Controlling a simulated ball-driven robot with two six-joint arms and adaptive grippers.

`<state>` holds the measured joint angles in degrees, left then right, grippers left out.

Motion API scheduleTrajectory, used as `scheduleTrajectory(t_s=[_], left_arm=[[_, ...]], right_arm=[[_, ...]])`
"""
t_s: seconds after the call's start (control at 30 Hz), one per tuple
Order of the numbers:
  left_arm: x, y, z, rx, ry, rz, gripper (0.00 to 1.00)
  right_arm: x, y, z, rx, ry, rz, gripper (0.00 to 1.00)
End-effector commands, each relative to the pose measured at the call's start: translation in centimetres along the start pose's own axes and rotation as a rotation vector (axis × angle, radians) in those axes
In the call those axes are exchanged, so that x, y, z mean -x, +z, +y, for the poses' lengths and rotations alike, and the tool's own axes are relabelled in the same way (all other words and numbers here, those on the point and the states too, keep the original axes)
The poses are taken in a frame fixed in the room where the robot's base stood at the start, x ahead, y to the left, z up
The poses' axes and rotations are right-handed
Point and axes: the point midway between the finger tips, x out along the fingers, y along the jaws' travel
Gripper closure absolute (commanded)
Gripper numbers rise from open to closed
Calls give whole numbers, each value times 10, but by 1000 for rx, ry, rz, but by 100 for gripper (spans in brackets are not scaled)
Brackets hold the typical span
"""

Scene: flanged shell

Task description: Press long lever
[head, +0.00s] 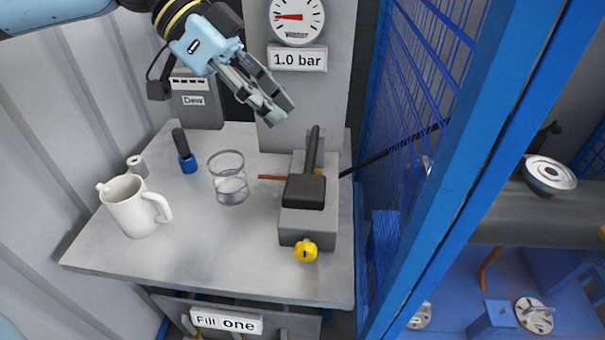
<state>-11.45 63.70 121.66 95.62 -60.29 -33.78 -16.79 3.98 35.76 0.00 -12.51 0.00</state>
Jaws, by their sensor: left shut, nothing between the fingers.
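A grey machine block (307,226) stands at the right of the grey table, with a black pad (304,192) on top and a yellow knob (306,250) on its front. A black upright lever (313,148) rises behind the pad. A long thin black rod (392,150) runs from near the block up to the right, across the blue mesh; I cannot tell which of the two is the long lever. My left gripper (279,113) is shut and empty. In the picture it is above and left of the upright lever, apart from it. My right gripper is not in view.
A white jug (132,206), a glass beaker (230,186), a blue-and-black tool (185,154) and a small roll (138,166) stand on the table (190,255). A gauge (296,17) marked 1.0 bar hangs behind. A blue frame (480,150) bounds the right side.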

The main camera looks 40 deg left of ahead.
Motion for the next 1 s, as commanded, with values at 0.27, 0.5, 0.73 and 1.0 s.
scheduleTrajectory(t_s=[0.27, 0.5, 0.73, 1.0], left_arm=[[-36, -3, 0, 2, 1, 7, 100], [-67, 4, 1, 6, 1, 0, 100], [-85, 23, 0, 3, 0, -1, 100], [-89, 27, 0, 1, -1, -2, 100]], right_arm=[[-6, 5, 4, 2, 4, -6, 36], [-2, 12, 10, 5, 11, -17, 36], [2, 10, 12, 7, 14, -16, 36], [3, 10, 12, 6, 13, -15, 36]])
